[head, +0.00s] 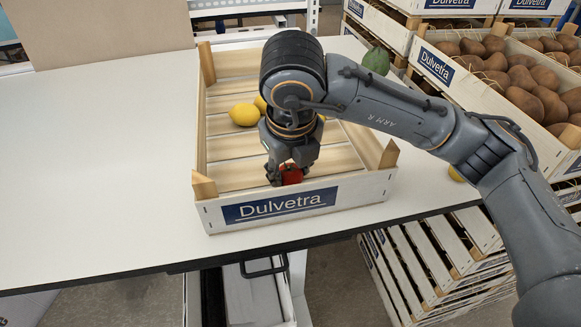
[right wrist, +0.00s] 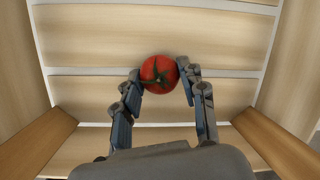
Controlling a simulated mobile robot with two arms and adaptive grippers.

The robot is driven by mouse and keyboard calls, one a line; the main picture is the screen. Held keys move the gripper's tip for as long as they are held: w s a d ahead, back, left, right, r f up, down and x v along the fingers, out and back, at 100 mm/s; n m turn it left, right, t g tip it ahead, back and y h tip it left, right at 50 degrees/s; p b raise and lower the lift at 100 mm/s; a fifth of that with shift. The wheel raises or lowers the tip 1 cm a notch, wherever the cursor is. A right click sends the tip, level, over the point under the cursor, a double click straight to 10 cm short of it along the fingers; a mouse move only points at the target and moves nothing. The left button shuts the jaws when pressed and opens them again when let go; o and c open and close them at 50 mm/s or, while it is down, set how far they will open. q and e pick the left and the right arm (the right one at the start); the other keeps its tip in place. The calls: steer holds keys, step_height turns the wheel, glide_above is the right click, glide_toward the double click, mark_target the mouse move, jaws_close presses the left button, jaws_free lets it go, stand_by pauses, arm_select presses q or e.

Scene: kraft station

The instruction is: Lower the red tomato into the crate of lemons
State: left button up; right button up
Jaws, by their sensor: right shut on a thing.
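The red tomato (head: 291,174) is between the fingers of my right gripper (head: 281,176), inside the crate near its front wall. In the right wrist view the tomato (right wrist: 159,72) shows its green stem, with the fingers of the gripper (right wrist: 163,85) closed on either side of it over the slatted floor. I cannot tell whether the tomato touches the floor. The wooden crate (head: 345,193) has a white front with a blue Dulvetra label. Lemons (head: 243,115) lie in its back part, partly hidden by my right arm. My left gripper is not in view.
The crate stands on a white table (head: 110,160), clear to the left. A green item (head: 376,61) is behind the crate at the right. A yellow fruit (head: 456,174) shows at the table's right, partly hidden by my arm. Crates of brown produce (head: 490,62) are stacked at right.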

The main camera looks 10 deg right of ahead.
steer(key=shift+f, duration=0.15)
steer(key=o, duration=1.1)
steer(key=shift+o, duration=0.2)
steer(key=shift+a, duration=0.1)
